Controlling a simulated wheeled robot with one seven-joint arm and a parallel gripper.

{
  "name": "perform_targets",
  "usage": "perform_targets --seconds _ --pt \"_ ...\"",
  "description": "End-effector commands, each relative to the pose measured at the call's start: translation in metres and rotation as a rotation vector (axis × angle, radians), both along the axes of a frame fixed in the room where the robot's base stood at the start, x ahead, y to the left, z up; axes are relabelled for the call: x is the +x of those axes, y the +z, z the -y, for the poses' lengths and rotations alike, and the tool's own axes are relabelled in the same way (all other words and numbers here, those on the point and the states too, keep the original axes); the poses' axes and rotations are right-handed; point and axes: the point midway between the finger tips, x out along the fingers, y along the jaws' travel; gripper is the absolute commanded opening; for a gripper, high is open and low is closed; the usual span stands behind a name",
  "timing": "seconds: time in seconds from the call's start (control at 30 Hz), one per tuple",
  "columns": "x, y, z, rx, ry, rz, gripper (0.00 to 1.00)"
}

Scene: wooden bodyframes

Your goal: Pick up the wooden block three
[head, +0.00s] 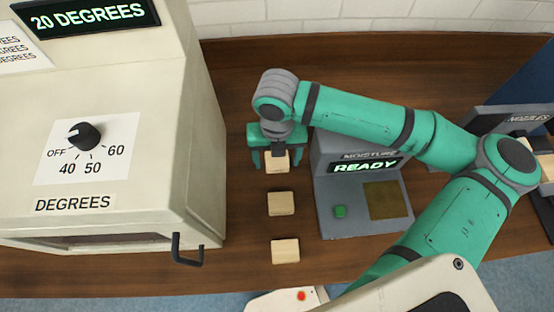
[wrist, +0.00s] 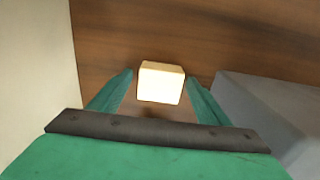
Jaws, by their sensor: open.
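Three wooden blocks stand in a row on the wooden table. The farthest block (head: 277,164) is partly hidden by my gripper (head: 271,160), which is above and around it. The middle block (head: 281,203) and the nearest block (head: 285,250) lie clear of my gripper. No numbers show on the blocks. In the wrist view, one pale block (wrist: 161,82) sits between the tips of my open gripper (wrist: 159,84), with a gap on both sides. I cannot tell how far the fingers are above the table.
A large cream oven (head: 110,140) with a dial stands close on the left, its dark handle (head: 187,250) sticking out. A grey moisture meter (head: 335,170) reading READY stands close on the right. A white wall rises behind the table.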

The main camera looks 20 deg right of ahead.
Motion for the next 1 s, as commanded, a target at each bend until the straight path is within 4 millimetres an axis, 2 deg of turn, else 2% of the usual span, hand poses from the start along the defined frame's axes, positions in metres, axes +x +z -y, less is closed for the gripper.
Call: perform_targets --seconds 0.03,0.2,0.67,0.87,1.0 --pt "0.0 0.0 0.0 0.0 0.0 0.0 0.63" --pt "0.0 0.0 0.0 0.0 0.0 0.0 0.25" --pt "0.0 0.007 -0.001 -0.001 0.002 0.0 0.25" --pt "0.001 0.028 -0.002 -0.001 0.006 0.003 0.25" --pt "-0.002 0.047 -0.014 -0.001 0.021 0.002 0.25"
